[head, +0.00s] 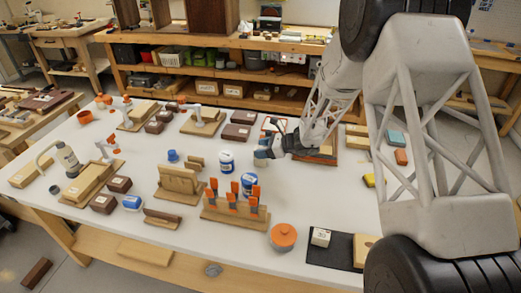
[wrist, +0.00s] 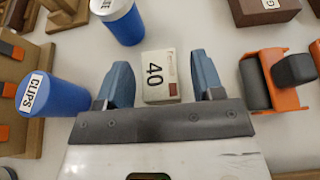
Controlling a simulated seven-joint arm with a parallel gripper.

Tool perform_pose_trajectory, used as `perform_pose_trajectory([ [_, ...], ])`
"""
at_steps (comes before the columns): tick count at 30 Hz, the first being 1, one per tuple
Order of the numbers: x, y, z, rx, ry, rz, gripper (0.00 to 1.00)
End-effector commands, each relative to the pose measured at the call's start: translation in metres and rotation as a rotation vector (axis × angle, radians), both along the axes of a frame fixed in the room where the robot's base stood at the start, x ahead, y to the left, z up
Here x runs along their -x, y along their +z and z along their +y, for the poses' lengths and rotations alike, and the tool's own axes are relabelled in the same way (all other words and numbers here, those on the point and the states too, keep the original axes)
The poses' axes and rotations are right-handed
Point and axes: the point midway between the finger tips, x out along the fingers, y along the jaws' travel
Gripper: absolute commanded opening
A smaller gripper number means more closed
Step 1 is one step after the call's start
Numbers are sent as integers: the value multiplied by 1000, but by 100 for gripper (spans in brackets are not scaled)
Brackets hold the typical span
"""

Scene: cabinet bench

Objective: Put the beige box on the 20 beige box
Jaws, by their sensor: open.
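A small beige box (wrist: 160,75) with "40" on its face lies between the fingers of my gripper (wrist: 160,62) in the wrist view. My gripper is open, with a gap on each side of the box. In the head view my gripper (head: 267,153) is low over the middle of the table, and the 40 box cannot be made out there. Another small beige box (head: 321,237) sits on the black mat (head: 333,254) at the front right. Its number is too small to read surely.
An orange and black tool (wrist: 268,80) is at the right. A clamp rack (head: 235,210) and an orange-lidded pot (head: 283,237) stand towards the front.

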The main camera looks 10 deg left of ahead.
Motion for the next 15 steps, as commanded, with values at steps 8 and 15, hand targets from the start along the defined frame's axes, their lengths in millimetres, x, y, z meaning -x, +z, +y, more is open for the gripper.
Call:
perform_pose_trajectory([
  [8, -1, 14, -33, 0, -1, -2, 61],
  [15, 0, 29, -69, -1, -1, 1, 61],
])
